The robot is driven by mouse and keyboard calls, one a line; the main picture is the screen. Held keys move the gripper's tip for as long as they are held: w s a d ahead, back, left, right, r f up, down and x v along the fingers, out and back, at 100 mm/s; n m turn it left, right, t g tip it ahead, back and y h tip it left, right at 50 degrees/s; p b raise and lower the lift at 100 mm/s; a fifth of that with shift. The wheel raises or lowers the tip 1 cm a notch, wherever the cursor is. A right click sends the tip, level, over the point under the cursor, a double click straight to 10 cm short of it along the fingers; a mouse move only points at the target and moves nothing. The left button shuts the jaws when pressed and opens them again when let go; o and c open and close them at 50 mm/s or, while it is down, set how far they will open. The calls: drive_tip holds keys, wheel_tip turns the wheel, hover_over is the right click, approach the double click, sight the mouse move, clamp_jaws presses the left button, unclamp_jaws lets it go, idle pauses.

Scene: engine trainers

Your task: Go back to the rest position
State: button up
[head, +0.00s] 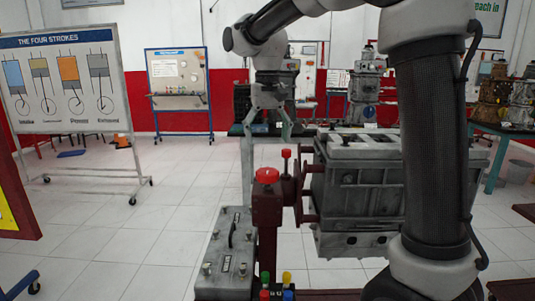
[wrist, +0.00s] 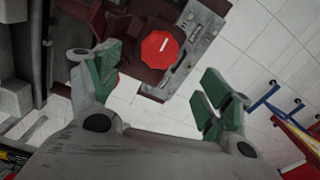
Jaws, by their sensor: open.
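My gripper (head: 268,128) hangs from my arm in the upper middle of the head view, fingers pointing down and spread apart. In the wrist view my gripper (wrist: 163,85) shows its two green-padded fingers wide apart with nothing between them. A red knob (wrist: 160,48) lies beyond the fingertips, apart from them. In the head view, a large red knob (head: 267,175) tops a dark red post, and a smaller red knob (head: 286,153) stands just behind it. My arm crosses the right side of the head view and hides part of the engine.
A grey engine block (head: 352,190) is mounted right of the post. A grey control box (head: 228,250) stands at its left. A four-strokes board (head: 70,80) on wheels stands at left. Engines on tables (head: 515,128) stand at right and behind. Tiled floor (head: 165,200) is clear at left.

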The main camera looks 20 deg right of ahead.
drive_tip(key=shift+r, duration=0.7)
drive_tip(key=f, duration=0.1)
drive_tip(key=f+n, duration=0.1)
drive_tip(key=shift+s+f+n, duration=0.2)
drive_tip(key=shift+f+n, duration=0.1)
drive_tip(key=shift+f, duration=0.05)
drive_tip(key=s+d+f+t, duration=0.1)
drive_tip(key=s+d+t, duration=0.1)
drive_tip(key=s+d, duration=0.5)
drive_tip(key=s+d+f+t, duration=0.2)
drive_tip(key=s+d, duration=0.6)
drive_tip(key=s, duration=1.1)
drive_tip(key=shift+f, duration=0.2)
